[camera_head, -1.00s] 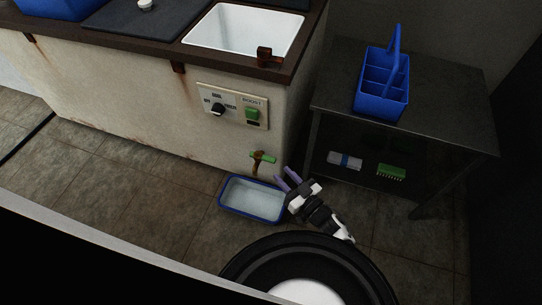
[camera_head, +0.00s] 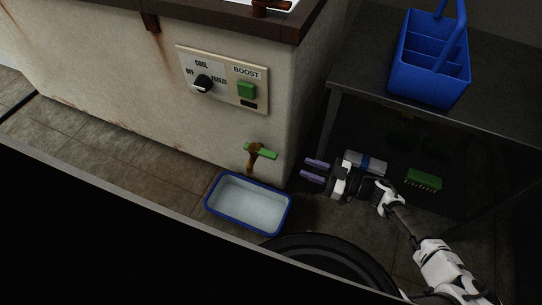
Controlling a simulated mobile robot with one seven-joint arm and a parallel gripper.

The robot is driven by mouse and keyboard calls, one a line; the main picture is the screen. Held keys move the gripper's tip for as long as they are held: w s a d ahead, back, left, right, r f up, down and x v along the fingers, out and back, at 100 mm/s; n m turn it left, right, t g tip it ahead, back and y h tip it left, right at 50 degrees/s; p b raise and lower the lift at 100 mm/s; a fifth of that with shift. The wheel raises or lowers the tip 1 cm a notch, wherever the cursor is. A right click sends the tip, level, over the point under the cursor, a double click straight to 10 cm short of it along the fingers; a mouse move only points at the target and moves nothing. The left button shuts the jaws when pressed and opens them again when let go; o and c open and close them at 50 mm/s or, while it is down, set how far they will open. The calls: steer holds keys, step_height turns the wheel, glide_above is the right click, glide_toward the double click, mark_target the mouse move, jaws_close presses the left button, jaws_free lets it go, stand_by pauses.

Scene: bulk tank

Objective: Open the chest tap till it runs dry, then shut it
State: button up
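The chest tap (camera_head: 254,157) sticks out low on the front of the pale chest (camera_head: 215,120). It has a brown spout and a green lever that lies crosswise. A blue-rimmed tray (camera_head: 248,203) stands on the floor under the tap and holds clear, pale liquid. I cannot make out a stream from the spout. My gripper (camera_head: 313,170) is to the right of the tap, apart from it. Its two purple fingers point left, spread with a gap between them, and hold nothing.
A control panel (camera_head: 222,79) with a black knob and green boost switch is above the tap. A dark metal table (camera_head: 365,87) at the right bears a blue caddy (camera_head: 431,58). A green brush (camera_head: 423,180) and a grey-blue roll (camera_head: 366,163) lie below it.

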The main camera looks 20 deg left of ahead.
steer(key=a+b, duration=0.1)
steer(key=a, duration=0.6)
steer(key=a+b, duration=0.1)
steer(key=a, duration=0.5)
steer(key=shift+w+a, duration=0.2)
steer(key=shift+a, duration=0.15)
jaws_close()
